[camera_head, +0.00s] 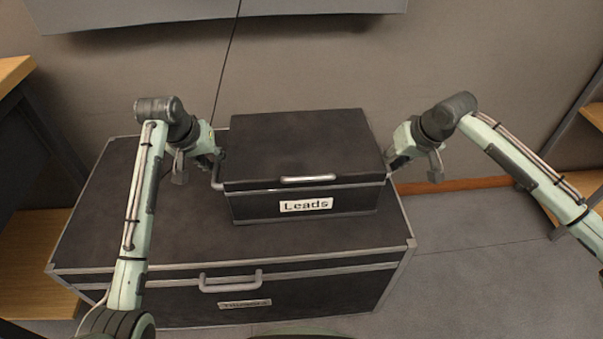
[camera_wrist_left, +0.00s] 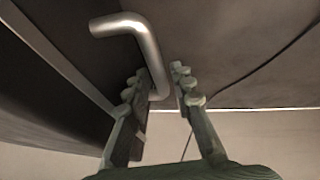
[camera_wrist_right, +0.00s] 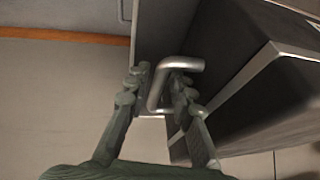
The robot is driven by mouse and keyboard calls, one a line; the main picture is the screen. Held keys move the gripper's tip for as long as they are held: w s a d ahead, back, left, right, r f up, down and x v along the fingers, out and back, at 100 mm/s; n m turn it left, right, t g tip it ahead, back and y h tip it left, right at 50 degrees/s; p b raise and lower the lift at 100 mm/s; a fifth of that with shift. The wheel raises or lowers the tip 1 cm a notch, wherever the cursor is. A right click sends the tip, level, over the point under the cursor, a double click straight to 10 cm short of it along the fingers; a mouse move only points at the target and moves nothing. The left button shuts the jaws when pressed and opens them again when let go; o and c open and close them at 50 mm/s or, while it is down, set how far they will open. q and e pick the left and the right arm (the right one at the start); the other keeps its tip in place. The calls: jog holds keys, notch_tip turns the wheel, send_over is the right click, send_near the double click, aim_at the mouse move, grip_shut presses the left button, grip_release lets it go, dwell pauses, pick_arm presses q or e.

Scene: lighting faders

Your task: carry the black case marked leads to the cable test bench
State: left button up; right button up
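The black case marked Leads (camera_head: 282,206) sits on top of a larger black trunk (camera_head: 130,235); I see no clear gap beneath it. It is upright with its lid shut, and has a metal bar handle at each end. My left gripper (camera_head: 200,170) is at its left end, with fingers closed in around the left handle (camera_wrist_left: 150,50). My right gripper (camera_head: 412,168) is at its right end, with fingers closed in around the right handle (camera_wrist_right: 157,90). Each bar lies between the fingertips. The cable test bench cannot be told for certain in these views.
The trunk has a front handle (camera_head: 230,284) and a label too blurred to read. A wooden-topped unit (camera_head: 15,75) with a low shelf stands at the left. Wooden shelving (camera_head: 590,115) stands at the right. A wall is close behind; grey floor is clear at the right front.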

pick_arm(q)
jog(key=shift+w+d+f, duration=0.1)
jog(key=shift+w+f, duration=0.1)
jog(key=shift+f, duration=0.3)
pick_arm(e)
jog(key=shift+w+a+f, duration=0.15)
jog(key=shift+w+f, duration=0.05)
jog(key=shift+f, duration=0.3)
pick_arm(q)
grip_shut()
pick_arm(e)
grip_shut()
